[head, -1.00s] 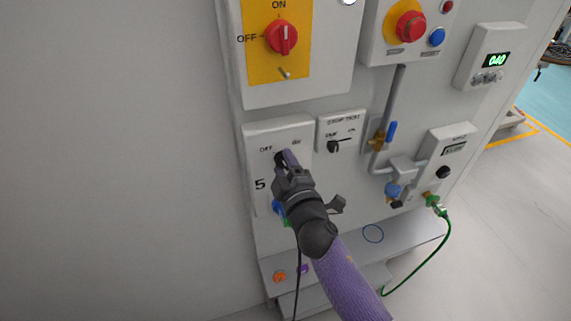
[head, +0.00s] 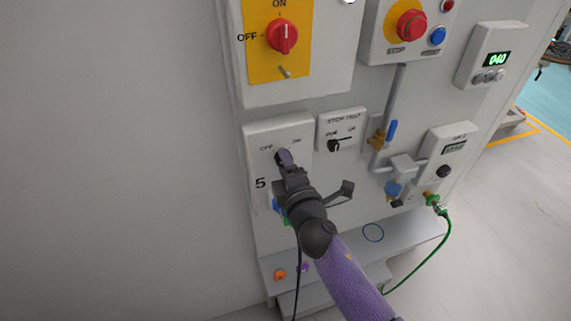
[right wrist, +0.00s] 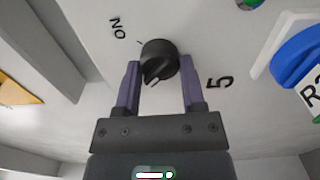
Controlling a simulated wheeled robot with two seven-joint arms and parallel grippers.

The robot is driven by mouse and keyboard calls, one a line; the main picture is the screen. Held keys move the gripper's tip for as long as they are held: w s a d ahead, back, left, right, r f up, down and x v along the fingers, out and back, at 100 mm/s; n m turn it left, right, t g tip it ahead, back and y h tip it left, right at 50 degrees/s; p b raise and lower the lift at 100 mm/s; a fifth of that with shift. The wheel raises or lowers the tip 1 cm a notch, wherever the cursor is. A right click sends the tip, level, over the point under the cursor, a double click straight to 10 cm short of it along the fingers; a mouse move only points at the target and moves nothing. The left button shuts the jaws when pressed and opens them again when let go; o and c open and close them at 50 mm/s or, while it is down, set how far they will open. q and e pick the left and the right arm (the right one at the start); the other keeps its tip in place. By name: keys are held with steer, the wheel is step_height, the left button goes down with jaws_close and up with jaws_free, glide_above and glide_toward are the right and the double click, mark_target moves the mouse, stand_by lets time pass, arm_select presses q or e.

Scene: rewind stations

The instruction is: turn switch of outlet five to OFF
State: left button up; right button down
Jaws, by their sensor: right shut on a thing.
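The switch of outlet five is a round black knob (right wrist: 159,56) on a white panel (head: 260,135) marked 5, with OFF at its left and ON at its right in the head view. My right gripper (head: 285,158) reaches it from below. In the right wrist view the two purple fingers (right wrist: 160,82) are shut on the knob, one on each side. A short white line shows on the knob's lower side there, away from the ON mark. In the head view the gripper hides most of the knob. My left gripper is not in view.
Above is a red rotary switch (head: 282,36) on a yellow plate. To the right are a small selector box (head: 341,130), a pipe with a blue-handled valve (head: 391,131) and a red stop button (head: 410,25). A blue part (right wrist: 295,58) is near the gripper.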

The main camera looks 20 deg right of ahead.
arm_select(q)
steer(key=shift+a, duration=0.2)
arm_select(e)
steer(key=shift+c, duration=2.3)
jaws_free()
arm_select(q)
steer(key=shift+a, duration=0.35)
arm_select(e)
steer(key=shift+o, duration=1.4)
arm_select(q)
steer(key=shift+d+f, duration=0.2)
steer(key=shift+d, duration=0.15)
arm_select(e)
steer(key=s, duration=1)
steer(key=shift+d, duration=0.15)
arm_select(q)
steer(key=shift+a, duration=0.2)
